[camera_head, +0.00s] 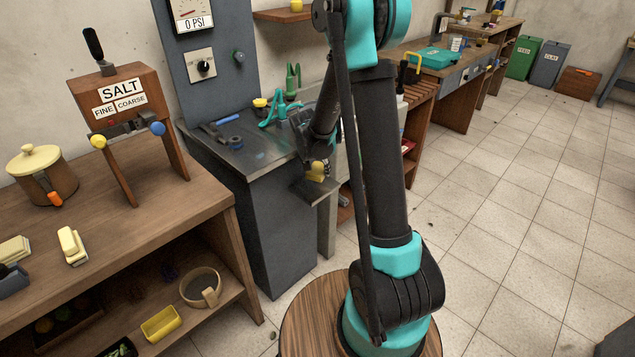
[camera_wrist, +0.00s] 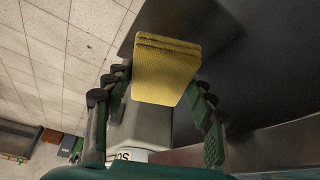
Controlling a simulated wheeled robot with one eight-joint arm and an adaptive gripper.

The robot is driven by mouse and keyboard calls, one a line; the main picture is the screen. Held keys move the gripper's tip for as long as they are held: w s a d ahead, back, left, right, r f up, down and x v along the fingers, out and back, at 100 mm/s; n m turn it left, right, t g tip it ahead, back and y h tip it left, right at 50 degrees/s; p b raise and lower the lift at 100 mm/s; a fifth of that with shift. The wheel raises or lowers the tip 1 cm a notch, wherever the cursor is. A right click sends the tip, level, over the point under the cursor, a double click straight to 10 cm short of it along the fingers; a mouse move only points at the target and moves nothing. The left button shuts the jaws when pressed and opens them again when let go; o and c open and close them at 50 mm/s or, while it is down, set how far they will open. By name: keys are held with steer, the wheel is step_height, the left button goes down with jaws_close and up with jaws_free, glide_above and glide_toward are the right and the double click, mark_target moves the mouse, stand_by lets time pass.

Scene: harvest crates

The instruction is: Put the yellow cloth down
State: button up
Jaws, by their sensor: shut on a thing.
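The yellow cloth (camera_wrist: 165,72) is a folded, thick square between the fingers of my gripper (camera_wrist: 160,100) in the wrist view. My gripper is shut on it. In the head view the yellow cloth (camera_head: 317,170) shows as a small yellow patch, and my gripper (camera_head: 312,162) is partly hidden behind my arm. The cloth is at the right front edge of the grey metal bench (camera_head: 240,165), by a small lower ledge (camera_head: 318,190). I cannot tell whether the cloth touches a surface.
The bench top holds a turquoise tool (camera_head: 277,110), a blue tape ring (camera_head: 236,142) and a green clamp (camera_head: 292,82). A wooden table (camera_head: 110,235) with a salt stand (camera_head: 122,95) is at the left. The tiled floor (camera_head: 520,200) at right is clear.

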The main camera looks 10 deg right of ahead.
mark_target(318, 186)
steer(key=shift+f, duration=2.95)
steer(key=o, duration=1.3)
steer(key=shift+f, duration=0.15)
